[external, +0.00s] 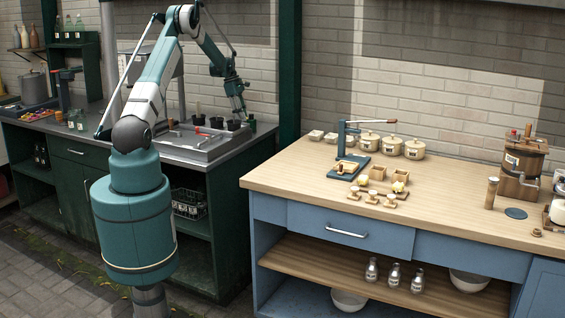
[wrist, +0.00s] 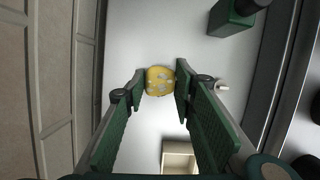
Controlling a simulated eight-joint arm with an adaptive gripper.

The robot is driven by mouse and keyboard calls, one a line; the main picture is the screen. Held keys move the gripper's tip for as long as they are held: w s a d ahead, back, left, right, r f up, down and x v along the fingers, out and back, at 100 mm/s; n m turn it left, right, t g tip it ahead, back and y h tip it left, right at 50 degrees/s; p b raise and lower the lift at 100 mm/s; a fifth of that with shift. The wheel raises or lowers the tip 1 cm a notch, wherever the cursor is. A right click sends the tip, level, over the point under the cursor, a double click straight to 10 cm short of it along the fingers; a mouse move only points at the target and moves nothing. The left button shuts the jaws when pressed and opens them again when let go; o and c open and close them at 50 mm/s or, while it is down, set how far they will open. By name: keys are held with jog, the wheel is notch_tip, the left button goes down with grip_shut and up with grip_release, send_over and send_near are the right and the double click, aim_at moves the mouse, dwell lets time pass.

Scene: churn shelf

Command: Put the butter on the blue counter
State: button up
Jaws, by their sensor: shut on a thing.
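My gripper (external: 240,112) hangs over the right end of the grey worktop of the green cabinet. In the wrist view my gripper (wrist: 160,88) has its green fingers closed on the sides of a yellow, roundish piece with pale marks, the butter (wrist: 160,80). The butter cannot be made out in the external view. A pale surface lies behind it in the wrist view; how high it is held I cannot tell. The blue counter (external: 450,195), with a light wooden top and blue body, stands to the right, apart from my gripper.
The blue counter holds a blue press (external: 350,160), lidded pots (external: 390,146), small wooden pieces (external: 372,198) and a wooden churn (external: 523,165). Its top is bare at front left and centre right. A metal tray (external: 205,148) with dark cups and a green bottle (external: 252,124) are near my gripper.

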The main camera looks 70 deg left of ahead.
jog(key=shift+f, duration=0.35)
jog(key=o, duration=1)
jog(key=shift+c, duration=0.2)
jog(key=shift+s+r, duration=0.1)
jog(key=shift+r, duration=0.15)
jog(key=v, duration=0.7)
jog(key=shift+s+a, duration=0.15)
jog(key=shift+a, duration=0.05)
jog(key=shift+r, duration=0.1)
